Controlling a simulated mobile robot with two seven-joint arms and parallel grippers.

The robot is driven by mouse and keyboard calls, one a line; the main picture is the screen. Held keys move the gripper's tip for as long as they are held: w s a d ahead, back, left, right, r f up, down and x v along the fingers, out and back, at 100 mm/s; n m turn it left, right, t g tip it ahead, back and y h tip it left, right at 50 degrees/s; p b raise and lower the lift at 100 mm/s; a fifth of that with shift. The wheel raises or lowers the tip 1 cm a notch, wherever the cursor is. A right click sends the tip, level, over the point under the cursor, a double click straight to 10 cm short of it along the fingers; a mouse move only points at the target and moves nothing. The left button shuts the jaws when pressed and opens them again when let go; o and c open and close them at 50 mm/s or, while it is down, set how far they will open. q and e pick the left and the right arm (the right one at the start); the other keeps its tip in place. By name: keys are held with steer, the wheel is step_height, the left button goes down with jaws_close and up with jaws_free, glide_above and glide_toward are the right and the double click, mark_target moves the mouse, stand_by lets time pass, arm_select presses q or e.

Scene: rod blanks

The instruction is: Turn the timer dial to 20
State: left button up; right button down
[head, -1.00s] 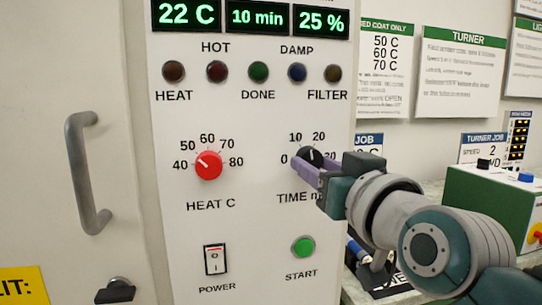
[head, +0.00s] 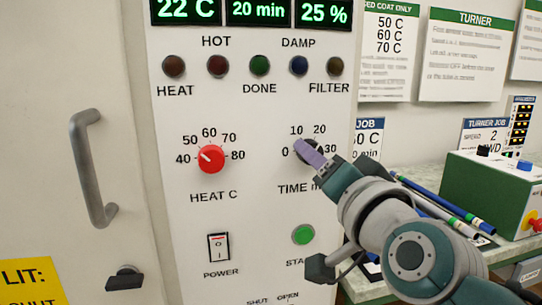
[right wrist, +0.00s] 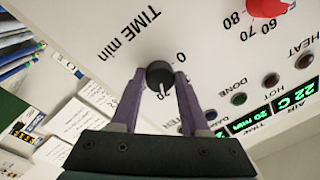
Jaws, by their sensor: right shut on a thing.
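The black timer dial (right wrist: 157,70) sits on the white panel above the "TIME min" label. In the head view the dial (head: 300,157) is mostly hidden behind my right gripper (head: 309,148). In the right wrist view the two purple fingers of my right gripper (right wrist: 160,80) are on either side of the dial, shut on it. The dial's white pointer line points toward the 20 mark, which is partly covered in that view. The green time display (head: 259,11) reads 20 min. My left gripper is not in view.
The red heat dial (head: 211,159) is left of the timer dial. Below are the power switch (head: 218,247) and green start button (head: 303,235). A grey door handle (head: 88,170) stands out at left. Rods (head: 440,208) and a green box (head: 490,195) lie on the right bench.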

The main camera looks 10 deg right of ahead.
stand_by(0.5)
steer(key=shift+c, duration=2)
jaws_free()
steer(key=s, duration=0.9)
steer(key=shift+s+d+f, duration=0.25)
steer(key=shift+s+d, duration=0.05)
steer(key=shift+s, duration=0.1)
